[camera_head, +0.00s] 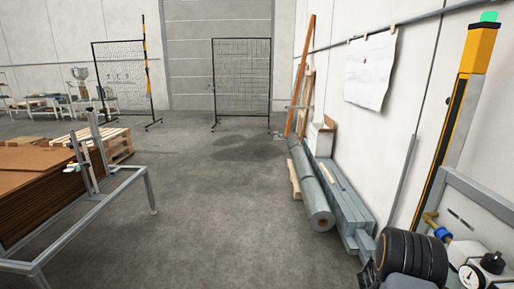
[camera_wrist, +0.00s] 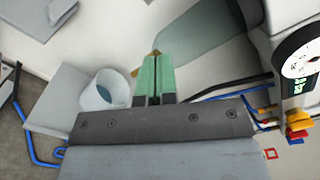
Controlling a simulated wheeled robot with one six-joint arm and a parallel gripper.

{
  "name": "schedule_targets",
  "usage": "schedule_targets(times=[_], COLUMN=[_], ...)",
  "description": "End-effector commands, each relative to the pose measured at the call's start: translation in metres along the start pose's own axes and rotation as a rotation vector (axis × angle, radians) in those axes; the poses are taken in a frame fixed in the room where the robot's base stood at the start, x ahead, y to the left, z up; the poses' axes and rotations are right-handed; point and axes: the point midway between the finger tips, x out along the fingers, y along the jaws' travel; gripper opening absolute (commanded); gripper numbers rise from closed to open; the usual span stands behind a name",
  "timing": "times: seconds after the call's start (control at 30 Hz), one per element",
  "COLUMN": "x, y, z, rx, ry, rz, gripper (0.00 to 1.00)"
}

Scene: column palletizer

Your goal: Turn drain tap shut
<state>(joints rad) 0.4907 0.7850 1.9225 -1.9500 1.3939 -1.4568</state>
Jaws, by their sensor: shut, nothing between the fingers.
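In the wrist view my gripper (camera_wrist: 153,61) has its two green fingers together, with nothing seen between them. Small brass-coloured bits (camera_wrist: 134,73) show at the left side and tip of the fingers; they may be part of the drain tap, but the fingers hide most of it. I cannot tell whether they touch, nor how the tap is turned. A grey-teal, see-through bowl (camera_wrist: 207,48) lies just beyond the fingertips, up and to the right. In the head view the tap and my fingertips cannot be made out.
A white cup (camera_wrist: 104,91) with a bluish inside is left of the fingers. Blue hoses (camera_wrist: 38,148), a dial (camera_wrist: 303,63) and yellow and red fittings (camera_wrist: 297,126) surround the gripper. In the head view a round gauge (camera_head: 470,277) is at lower right; the floor (camera_head: 235,215) is clear.

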Motion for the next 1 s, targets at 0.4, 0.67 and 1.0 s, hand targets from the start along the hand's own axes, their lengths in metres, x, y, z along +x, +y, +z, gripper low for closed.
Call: schedule_targets(times=[0.4,0.67,1.0], x=[0.0099,0.0117,0.0139], y=[-0.005,-0.004,-0.0011], z=[0.0017,-0.0004,-0.0005], rx=[0.016,0.016,0.014], ry=[0.002,0.004,0.006], rz=[-0.013,-0.013,-0.01], gripper=[0.0,0.0,0.0])
